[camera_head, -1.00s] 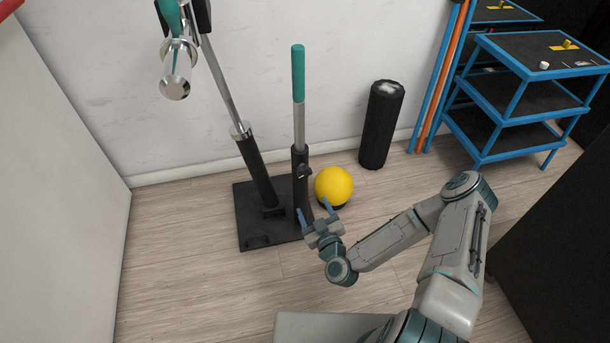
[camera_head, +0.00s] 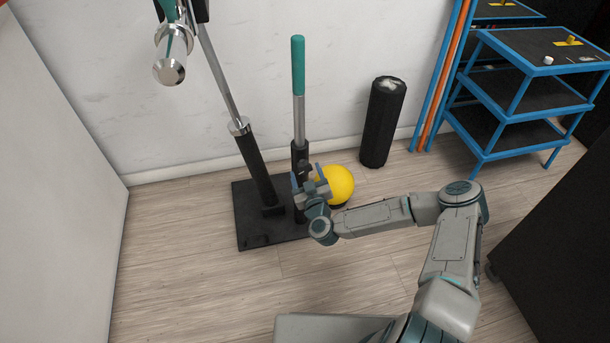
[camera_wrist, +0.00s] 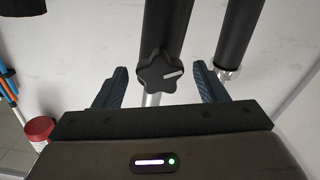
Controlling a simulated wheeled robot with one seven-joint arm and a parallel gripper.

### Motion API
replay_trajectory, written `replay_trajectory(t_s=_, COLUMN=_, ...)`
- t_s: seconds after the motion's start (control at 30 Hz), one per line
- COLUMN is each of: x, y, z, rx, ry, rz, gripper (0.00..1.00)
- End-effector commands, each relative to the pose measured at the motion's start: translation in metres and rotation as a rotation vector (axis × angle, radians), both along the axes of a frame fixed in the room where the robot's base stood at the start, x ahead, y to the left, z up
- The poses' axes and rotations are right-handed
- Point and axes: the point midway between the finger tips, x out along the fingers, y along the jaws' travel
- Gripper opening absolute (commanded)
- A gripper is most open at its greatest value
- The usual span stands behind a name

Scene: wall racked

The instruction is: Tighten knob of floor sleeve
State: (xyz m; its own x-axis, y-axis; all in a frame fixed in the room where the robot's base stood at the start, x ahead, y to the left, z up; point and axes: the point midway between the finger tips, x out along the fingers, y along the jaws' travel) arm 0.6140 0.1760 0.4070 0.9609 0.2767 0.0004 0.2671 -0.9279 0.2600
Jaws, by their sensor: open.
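The floor sleeve (camera_head: 299,154) is a black upright tube on a black base plate. A metal bar with a teal grip (camera_head: 298,65) rises from it. In the wrist view, the sleeve (camera_wrist: 168,28) carries a black lobed knob (camera_wrist: 157,76) with a pale mark on its face. My gripper (camera_head: 308,176) is open in front of the sleeve. In the wrist view its two blue fingers (camera_wrist: 160,80) appear on either side of the knob, with gaps to both sides. Whether the fingertips reach the knob's depth is unclear. In the head view my gripper hides the knob area.
A second, tilted black sleeve (camera_head: 257,170) with a chrome collar stands to the left on the same base plate (camera_head: 245,220). A yellow ball (camera_head: 339,184) sits close right of my gripper. A black roller (camera_head: 382,122) and blue shelf rack (camera_head: 490,140) stand further right.

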Motion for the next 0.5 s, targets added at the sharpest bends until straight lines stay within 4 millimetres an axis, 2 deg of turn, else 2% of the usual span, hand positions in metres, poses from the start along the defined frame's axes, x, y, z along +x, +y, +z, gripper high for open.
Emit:
replay_trajectory(t_s=0.13, x=0.0085, y=0.0025, z=-0.0003, rx=0.001, ry=0.0, rz=0.0, gripper=0.66)
replay_trajectory(t_s=0.4, x=0.0096, y=0.0028, z=0.0005, rx=0.001, ry=0.0, rz=0.0, gripper=0.66)
replay_trajectory(t_s=0.47, x=0.0095, y=0.0028, z=0.0005, rx=0.001, ry=0.0, rz=0.0, gripper=0.52)
replay_trajectory(t_s=0.5, x=0.0095, y=0.0028, z=0.0005, rx=0.001, ry=0.0, rz=0.0, gripper=0.41)
